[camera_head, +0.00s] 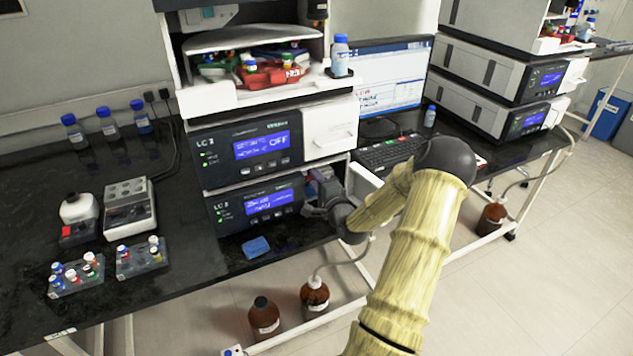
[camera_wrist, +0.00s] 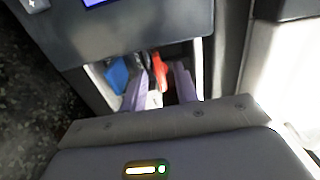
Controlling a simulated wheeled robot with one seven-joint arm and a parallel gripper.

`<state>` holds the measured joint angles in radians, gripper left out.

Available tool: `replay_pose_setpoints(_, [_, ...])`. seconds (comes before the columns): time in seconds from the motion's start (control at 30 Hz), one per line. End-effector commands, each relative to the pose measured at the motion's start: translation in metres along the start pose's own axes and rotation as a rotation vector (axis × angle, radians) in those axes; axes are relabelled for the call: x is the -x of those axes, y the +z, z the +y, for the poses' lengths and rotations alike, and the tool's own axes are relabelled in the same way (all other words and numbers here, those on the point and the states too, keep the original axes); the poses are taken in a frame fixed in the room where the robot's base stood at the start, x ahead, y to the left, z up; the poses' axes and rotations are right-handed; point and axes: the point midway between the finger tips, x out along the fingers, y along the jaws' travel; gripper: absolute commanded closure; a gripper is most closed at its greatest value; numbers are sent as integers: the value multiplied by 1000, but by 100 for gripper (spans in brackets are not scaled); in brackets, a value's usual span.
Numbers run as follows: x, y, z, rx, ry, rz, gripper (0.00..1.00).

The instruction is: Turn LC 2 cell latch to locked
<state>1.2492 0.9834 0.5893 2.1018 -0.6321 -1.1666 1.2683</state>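The lower LC 2 module (camera_head: 262,206) has a blue display and an open compartment (camera_head: 322,184) at its right side. In the wrist view the compartment (camera_wrist: 97,72) holds a red part (camera_wrist: 160,68), which may be the cell latch, and a blue part (camera_wrist: 117,76). My gripper (camera_head: 320,206) is at this compartment in the head view. In the wrist view my gripper (camera_wrist: 163,84) has its two fingers reaching inside, apart, with the red part seen between and beyond them. Contact and the latch's angle cannot be told.
The upper LC module (camera_head: 255,150) with an "OFF" display sits directly above. A blue sponge-like block (camera_head: 256,247) lies on the bench in front. A keyboard (camera_head: 391,152) and monitor (camera_head: 398,85) stand to the right. Brown bottles (camera_head: 264,316) stand below the bench.

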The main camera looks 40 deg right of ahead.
Motion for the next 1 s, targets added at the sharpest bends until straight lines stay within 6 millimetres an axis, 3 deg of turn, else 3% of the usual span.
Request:
replay_pose_setpoints(0.2, [0,0,0,0,1,0,72])
replay_pose_setpoints(0.33, [0,0,0,0,1,0,98])
replay_pose_setpoints(0.37, [0,0,0,0,1,0,100])
replay_pose_setpoints(0.73, [1,0,1,21,2,0,100])
replay_pose_setpoints(1.0, [1,0,2,127,2,0,100])
